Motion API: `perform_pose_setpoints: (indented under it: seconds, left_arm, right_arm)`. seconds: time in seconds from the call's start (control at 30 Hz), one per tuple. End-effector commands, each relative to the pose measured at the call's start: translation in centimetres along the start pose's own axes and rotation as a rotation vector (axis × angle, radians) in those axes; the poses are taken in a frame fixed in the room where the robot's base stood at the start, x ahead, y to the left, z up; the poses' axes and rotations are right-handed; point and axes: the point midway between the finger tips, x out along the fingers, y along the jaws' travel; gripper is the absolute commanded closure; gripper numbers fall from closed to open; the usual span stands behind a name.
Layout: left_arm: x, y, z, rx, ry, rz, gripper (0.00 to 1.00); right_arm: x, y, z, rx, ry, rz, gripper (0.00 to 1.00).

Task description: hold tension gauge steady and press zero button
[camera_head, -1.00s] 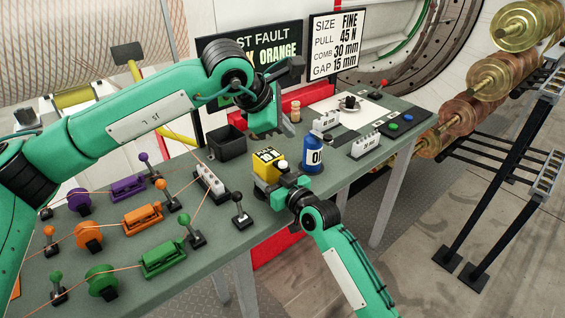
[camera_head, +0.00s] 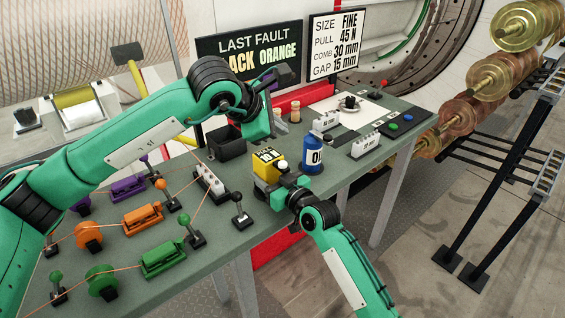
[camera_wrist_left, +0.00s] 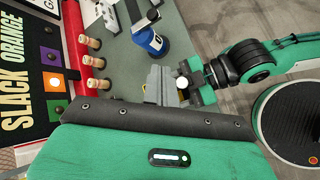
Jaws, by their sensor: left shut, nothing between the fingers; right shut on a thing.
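The yellow tension gauge (camera_head: 264,171) stands near the front edge of the bench, its dark display facing up. A white round knob (camera_head: 284,164) shows at its right side and also in the left wrist view (camera_wrist_left: 182,83). My right gripper (camera_head: 279,182) is shut on the gauge from the front right; its jaws partly hide the gauge. My left gripper (camera_head: 259,137) is shut and empty, behind and above the gauge, apart from it in the head view. Its grey fingers (camera_wrist_left: 160,85) show beside the knob in the left wrist view, where the gauge is mostly hidden.
A blue bottle (camera_head: 313,155) stands just right of the gauge. A black bin (camera_head: 226,145) is behind left. A white slotted block (camera_head: 210,183) and a black-knobbed lever (camera_head: 239,208) are to the left. Coloured spools with threads fill the left bench.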

Motion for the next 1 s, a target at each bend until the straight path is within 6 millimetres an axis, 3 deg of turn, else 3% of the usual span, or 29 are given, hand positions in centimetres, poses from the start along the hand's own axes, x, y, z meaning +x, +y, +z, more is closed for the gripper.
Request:
perform_pose_setpoints:
  seconds: [0.4, 1.0]
  left_arm:
    - [3.8, -2.7, -2.8, -0.001, 0.001, -0.001, 1.0]
    - [4.4, -3.2, -3.2, 0.0, 0.0, 0.0, 1.0]
  right_arm:
    - [0.0, 0.0, 0.0, 0.001, 0.0, 0.0, 0.77]
    - [0.0, 0.0, 0.0, 0.001, -0.001, 0.0, 0.77]
